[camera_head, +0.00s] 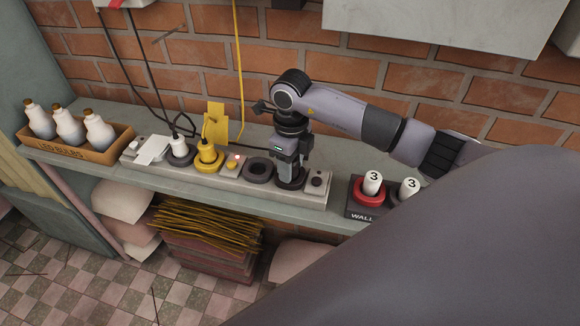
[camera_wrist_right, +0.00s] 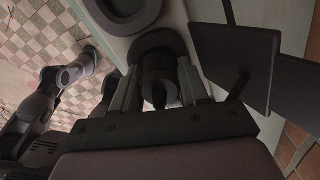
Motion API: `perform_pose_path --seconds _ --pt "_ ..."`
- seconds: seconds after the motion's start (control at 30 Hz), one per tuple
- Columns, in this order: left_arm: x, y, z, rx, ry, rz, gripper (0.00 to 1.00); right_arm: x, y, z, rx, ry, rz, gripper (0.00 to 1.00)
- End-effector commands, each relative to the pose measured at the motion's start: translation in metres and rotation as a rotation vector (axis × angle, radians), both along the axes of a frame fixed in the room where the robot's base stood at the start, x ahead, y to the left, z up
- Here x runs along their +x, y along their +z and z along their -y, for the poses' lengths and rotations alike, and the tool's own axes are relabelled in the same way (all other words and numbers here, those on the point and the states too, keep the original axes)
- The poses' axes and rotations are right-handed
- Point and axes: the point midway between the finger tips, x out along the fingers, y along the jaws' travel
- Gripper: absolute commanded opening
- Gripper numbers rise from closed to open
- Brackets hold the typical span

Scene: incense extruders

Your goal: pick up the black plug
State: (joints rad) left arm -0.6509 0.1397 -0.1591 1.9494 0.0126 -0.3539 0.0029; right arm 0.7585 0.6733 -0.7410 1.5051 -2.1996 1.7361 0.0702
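The black plug (camera_wrist_right: 158,86) shows in the right wrist view, seated upright in a round dark socket (camera_wrist_right: 155,40). My right gripper (camera_wrist_right: 160,75) is over it, with one finger on each side of the plug. The fingers are apart; whether they press on the plug or only flank it, I cannot tell. In the head view my right gripper (camera_head: 290,165) points down at the dark round socket (camera_head: 289,184) near the right end of the power strip (camera_head: 230,183), and hides most of the plug. My left gripper is not in view.
A white plug (camera_head: 181,147) and a yellow plug (camera_head: 207,154) stand in the strip, with an empty dark socket (camera_head: 258,170) beside my gripper. A box of bulbs (camera_head: 100,152) is at left; a wall-marked block (camera_head: 358,212) with white pieces is at right. The brick wall is behind.

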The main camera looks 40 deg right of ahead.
Motion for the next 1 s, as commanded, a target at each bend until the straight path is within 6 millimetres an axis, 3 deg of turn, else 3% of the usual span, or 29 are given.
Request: perform_pose_path --seconds 0.03,0.1,0.57,0.77,1.0 --pt "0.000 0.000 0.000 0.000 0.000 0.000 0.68 0.000 0.000 0.000 0.000 0.000 0.000 0.26" --pt "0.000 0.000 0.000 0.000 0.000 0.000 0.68 0.000 0.000 0.000 0.000 0.000 0.000 0.09" --pt "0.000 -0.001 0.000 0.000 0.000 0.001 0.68 0.001 0.011 0.000 0.001 0.000 0.003 0.08" --pt "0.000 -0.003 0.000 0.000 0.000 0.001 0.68 0.002 0.045 0.000 0.000 0.000 0.008 0.08" --pt "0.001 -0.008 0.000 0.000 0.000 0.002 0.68 0.001 0.120 0.000 0.000 0.000 0.010 0.08"
